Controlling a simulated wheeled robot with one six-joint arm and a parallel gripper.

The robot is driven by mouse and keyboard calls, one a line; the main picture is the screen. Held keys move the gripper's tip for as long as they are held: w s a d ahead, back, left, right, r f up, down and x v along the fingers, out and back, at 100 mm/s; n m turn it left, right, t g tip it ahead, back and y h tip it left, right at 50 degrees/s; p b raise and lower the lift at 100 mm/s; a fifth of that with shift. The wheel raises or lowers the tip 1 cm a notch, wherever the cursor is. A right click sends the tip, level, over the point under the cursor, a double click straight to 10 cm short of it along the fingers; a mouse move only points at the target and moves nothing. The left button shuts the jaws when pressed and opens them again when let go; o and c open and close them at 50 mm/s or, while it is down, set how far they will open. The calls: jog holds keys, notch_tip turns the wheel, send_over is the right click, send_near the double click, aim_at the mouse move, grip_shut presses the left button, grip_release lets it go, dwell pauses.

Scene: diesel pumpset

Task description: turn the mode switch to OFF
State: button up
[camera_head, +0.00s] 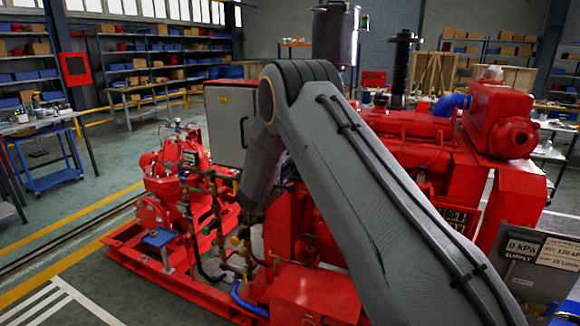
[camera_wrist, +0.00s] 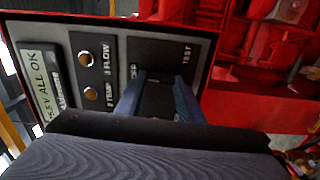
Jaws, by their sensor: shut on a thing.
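In the wrist view my gripper (camera_wrist: 160,80) has its two blue-grey fingers on a black plate (camera_wrist: 165,52) of the control panel. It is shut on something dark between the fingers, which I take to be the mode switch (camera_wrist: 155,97). The switch is mostly hidden, and its pointer position cannot be read. The word TEST shows on the plate to the right of the fingers; another label by the left finger is partly covered. No OFF mark is readable. In the head view my arm hides the gripper and the switch.
Red pumpset parts (camera_wrist: 255,60) lie right of the panel. The head view shows the red pump (camera_head: 165,190) and a grey cabinet (camera_head: 230,120).

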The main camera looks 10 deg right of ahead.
jog(key=o, duration=1.1)
jog(key=shift+c, duration=0.2)
jog(key=b+v, duration=0.2)
jog(key=v, duration=0.6)
jog(key=s+d+f+m+g+y, duration=0.1)
jog(key=s+f+m+g+y, duration=0.1)
jog(key=s, duration=1.2)
jog(key=s+d+f+m+g+y, duration=0.2)
jog(key=s+m+g+y, duration=0.3)
jog(key=s, duration=0.9)
jog(key=s+d+f+m+g+y, duration=0.2)
jog(key=s+g, duration=0.4)
jog(key=s, duration=0.8)
notch_tip(320, 180, down, 2)
jog(key=shift+s+d+f+m+y, duration=0.15)
jog(key=shift+s+m+y, duration=0.1)
jog(key=shift+m+y, duration=0.5)
